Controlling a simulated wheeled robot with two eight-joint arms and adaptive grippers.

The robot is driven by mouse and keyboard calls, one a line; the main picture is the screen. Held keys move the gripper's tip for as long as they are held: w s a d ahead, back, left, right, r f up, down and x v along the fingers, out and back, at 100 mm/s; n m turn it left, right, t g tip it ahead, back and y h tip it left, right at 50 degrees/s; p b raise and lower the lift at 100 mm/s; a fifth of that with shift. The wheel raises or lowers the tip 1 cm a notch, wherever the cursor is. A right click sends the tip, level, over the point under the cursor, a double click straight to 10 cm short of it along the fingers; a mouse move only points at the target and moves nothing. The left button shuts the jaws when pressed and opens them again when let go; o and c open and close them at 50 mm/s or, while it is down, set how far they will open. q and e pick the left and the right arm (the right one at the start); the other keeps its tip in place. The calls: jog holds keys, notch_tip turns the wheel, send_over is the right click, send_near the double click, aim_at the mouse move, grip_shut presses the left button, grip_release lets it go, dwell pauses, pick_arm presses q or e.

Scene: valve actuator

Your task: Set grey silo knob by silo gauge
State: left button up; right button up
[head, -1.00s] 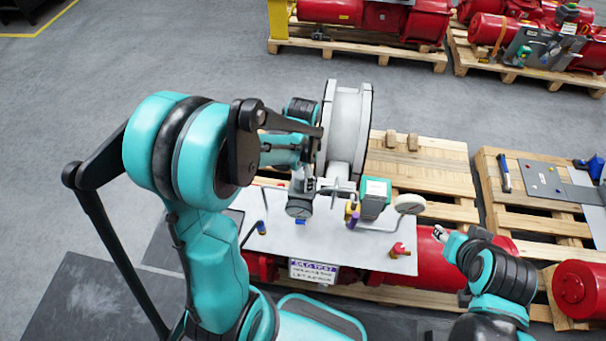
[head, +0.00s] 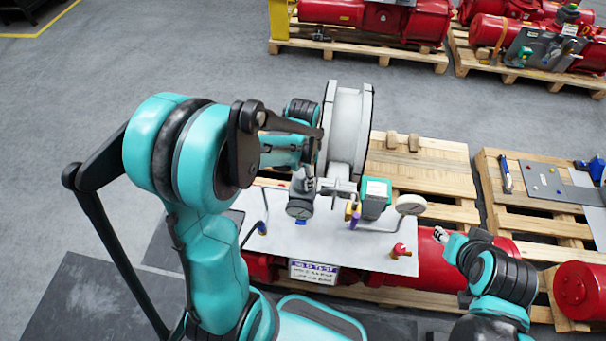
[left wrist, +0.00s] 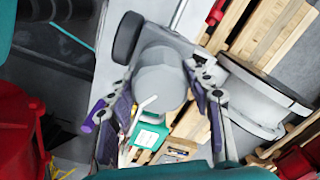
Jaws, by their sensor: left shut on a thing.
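The grey knob (left wrist: 160,82) shows in the left wrist view as a rounded grey cylinder between the purple-tipped fingers of my left gripper (left wrist: 155,100), which is shut on it. In the head view my left gripper (head: 306,184) is over the left part of the grey panel (head: 375,252), and the knob is largely hidden there. A white-faced round gauge (head: 409,204) stands at the panel's right side; its reading is too small to make out. A dark-rimmed disc (head: 299,207) sits below the left gripper. My right gripper (head: 440,234) is right of the panel; its jaw state is unclear.
A large white flanged wheel (head: 347,125) stands behind the panel. A green box (head: 375,198) and a red knob (head: 399,250) are on the panel's right half. Wooden pallets (head: 425,160) with red machinery lie behind and right.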

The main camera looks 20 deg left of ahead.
pick_arm(q)
jog(key=n+b, duration=0.1)
jog(key=n, duration=0.4)
jog(key=shift+f+b, duration=0.1)
jog(key=shift+b, duration=0.2)
jog(key=n+b, duration=0.1)
jog(key=n, duration=0.4)
jog(key=shift+n, duration=0.3)
jog(key=o, duration=1.2)
jog(key=shift+c, duration=0.2)
notch_tip(320, 180, up, 12)
